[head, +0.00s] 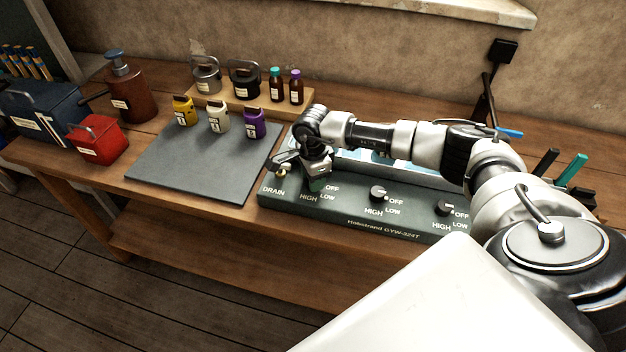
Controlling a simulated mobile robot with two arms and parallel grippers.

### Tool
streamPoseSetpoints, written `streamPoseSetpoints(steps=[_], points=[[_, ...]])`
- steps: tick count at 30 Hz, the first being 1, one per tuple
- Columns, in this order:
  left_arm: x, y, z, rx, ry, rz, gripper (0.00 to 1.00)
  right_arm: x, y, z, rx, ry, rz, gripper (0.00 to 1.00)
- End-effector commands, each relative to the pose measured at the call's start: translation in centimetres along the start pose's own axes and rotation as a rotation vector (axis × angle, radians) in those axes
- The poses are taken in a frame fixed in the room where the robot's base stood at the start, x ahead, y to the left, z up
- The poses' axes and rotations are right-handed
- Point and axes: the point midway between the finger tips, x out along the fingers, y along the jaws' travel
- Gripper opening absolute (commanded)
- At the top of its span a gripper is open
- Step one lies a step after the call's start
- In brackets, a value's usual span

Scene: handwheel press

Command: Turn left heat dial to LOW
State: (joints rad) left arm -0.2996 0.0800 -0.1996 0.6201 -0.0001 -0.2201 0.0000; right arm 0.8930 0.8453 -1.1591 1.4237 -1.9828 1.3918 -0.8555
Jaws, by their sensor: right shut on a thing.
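The control panel (345,214) of a dark green machine faces me at the middle of the bench, with a row of dials marked OFF, LOW and HIGH. My right gripper (315,183) is shut at the left heat dial, pointing down onto it. The dial is hidden behind the gripper, so I cannot read its setting. The labels OFF, LOW and HIGH around it are partly visible. The middle dial (378,193) and the right dial (445,207) are in plain view. A drain valve (283,169) is just left of the gripper. My left gripper is not in view.
A grey mat (190,168) lies left of the machine, with yellow, white and purple jars at its back edge. A wooden rack (262,103) with bottles and weights stands behind. A red box (98,139) is at left. My right arm spans above the machine.

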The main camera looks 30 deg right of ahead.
Motion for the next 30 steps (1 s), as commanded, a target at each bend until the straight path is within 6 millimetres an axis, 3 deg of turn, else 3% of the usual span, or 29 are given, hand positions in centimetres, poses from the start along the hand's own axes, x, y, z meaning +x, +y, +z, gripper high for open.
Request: streamPoseSetpoints(steps=[10,25,26,30], points=[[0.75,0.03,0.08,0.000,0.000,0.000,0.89,0.01,-0.05,-0.07,0.132,0.002,-0.002,0.15],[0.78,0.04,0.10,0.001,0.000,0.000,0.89,-0.06,-0.05,-0.07,0.151,0.002,-0.001,0.15],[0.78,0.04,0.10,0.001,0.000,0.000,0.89,-0.06,-0.05,-0.07,0.150,0.002,-0.001,0.42],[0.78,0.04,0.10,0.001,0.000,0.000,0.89,-0.05,-0.05,-0.05,0.150,0.001,-0.001,0.64]])
